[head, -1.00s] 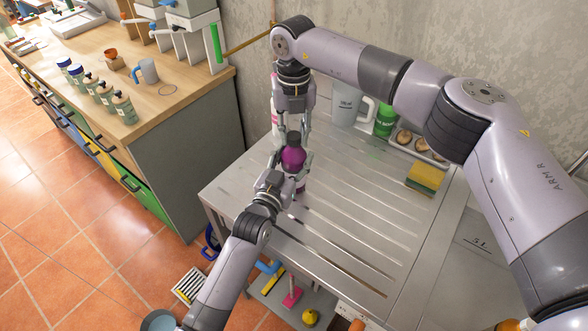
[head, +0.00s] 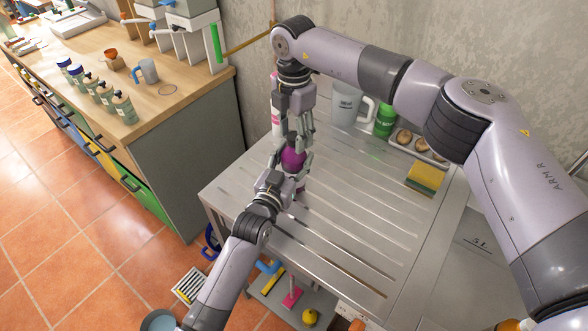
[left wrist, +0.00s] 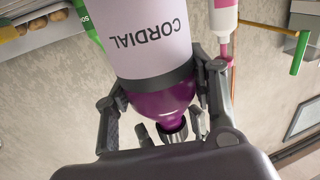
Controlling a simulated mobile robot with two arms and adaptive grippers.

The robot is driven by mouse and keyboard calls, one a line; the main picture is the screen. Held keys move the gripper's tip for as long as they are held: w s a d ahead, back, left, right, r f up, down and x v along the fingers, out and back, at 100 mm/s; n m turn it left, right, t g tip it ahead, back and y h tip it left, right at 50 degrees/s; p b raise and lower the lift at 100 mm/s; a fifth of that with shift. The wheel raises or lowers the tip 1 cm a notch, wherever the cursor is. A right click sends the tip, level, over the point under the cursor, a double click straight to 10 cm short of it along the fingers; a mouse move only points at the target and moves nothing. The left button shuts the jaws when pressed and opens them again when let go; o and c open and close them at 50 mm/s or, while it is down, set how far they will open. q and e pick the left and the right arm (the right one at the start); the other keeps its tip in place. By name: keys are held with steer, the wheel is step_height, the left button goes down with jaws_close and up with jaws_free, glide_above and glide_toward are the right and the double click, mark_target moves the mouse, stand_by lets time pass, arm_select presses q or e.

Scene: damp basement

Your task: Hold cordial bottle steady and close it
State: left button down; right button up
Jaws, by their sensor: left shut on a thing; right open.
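The cordial bottle (head: 292,158) stands upright on the slatted metal draining surface, purple with a white label. In the left wrist view the bottle (left wrist: 150,40) appears upside down, its label reading CORDIAL. My left gripper (head: 289,180) is shut around the bottle's side. My right gripper (head: 298,136) is directly above, pointing down, its open fingers on either side of the bottle's top. The right fingers hide the dark cap in the head view. In the left wrist view a dark grey cap (left wrist: 174,131) shows at the neck; I cannot tell whether it is fully seated.
A white and pink bottle (head: 276,116) stands just behind the grippers. A grey-white jug (head: 346,104), a green container (head: 385,121) and a yellow sponge (head: 426,178) are at the back right. The front of the draining surface (head: 340,240) is clear. A wooden workbench (head: 185,85) is at the left.

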steer(key=shift+r, duration=2.25)
steer(key=shift+c, duration=0.2)
steer(key=n, duration=0.5)
steer(key=shift+r+n, duration=0.4)
steer(key=n, duration=0.3)
steer(key=r+n, duration=0.1)
steer(key=n, duration=0.8)
steer(key=shift+r+n, duration=0.3)
steer(key=shift+r, duration=0.1)
steer(key=n, duration=0.3)
steer(key=r+n, duration=0.1)
steer(key=n, duration=0.2)
steer(key=shift+n, duration=0.3)
